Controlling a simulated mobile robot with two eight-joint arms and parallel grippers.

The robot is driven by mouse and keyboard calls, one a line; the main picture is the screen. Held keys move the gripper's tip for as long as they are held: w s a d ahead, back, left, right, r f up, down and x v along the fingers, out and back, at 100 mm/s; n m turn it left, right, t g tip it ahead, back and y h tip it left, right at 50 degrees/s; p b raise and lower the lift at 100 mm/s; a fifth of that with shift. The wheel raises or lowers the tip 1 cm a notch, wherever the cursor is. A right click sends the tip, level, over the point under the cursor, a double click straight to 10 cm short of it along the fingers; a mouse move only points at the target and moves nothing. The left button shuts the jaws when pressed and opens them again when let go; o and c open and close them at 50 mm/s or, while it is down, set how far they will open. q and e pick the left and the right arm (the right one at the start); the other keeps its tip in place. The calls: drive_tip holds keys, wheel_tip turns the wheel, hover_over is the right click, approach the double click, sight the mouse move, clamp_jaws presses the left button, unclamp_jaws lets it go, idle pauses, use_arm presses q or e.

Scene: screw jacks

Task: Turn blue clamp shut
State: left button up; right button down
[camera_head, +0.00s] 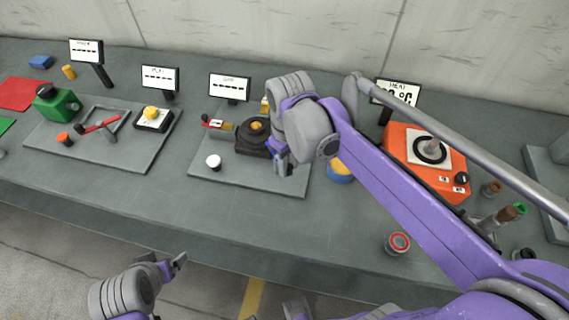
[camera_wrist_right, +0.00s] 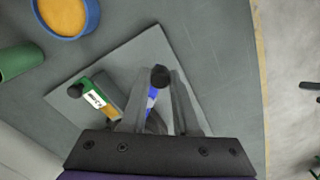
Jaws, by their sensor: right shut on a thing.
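The blue clamp (camera_wrist_right: 151,98) shows in the right wrist view as a blue bar with a black round end, between my right gripper's fingers (camera_wrist_right: 162,105). The rest of it is hidden by the fingers. In the head view my right gripper (camera_head: 283,160) is low over the right part of the middle grey board (camera_head: 225,180), beside a black round fixture (camera_head: 254,133) with a yellow centre. The right gripper is shut on the clamp. My left gripper (camera_head: 179,262) is in front of the table, apart from everything; its jaw opening is unclear.
A blue-rimmed yellow dish (camera_head: 341,173) is just right of the board. A white knob (camera_head: 213,161) stands on the board, with a small display (camera_head: 230,87) behind. An orange hot plate (camera_head: 420,165) stands right. Another board (camera_head: 75,150) with fixtures is left.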

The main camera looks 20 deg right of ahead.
drive_tip(key=shift+d+n, duration=0.2)
drive_tip(key=shift+n, duration=0.3)
drive_tip(key=c, duration=0.7)
unclamp_jaws()
drive_tip(key=shift+o, duration=0.2)
wheel_tip(320, 180, up, 11)
drive_tip(key=shift+p, duration=0.35)
drive_tip(key=shift+f, duration=0.15)
drive_tip(key=s+f+m+t, duration=0.1)
drive_tip(key=s+f, duration=0.2)
drive_tip(key=f, duration=0.2)
drive_tip(key=s+f+m+t, duration=0.2)
drive_tip(key=s+f, duration=0.1)
drive_tip(key=f, duration=0.3)
drive_tip(key=s+d+f+m+t, duration=0.1)
drive_tip(key=s+f+m+t, duration=0.1)
drive_tip(key=s+f, duration=0.2)
drive_tip(key=shift+s+d+f, duration=0.1)
drive_tip(key=shift+f, duration=0.55)
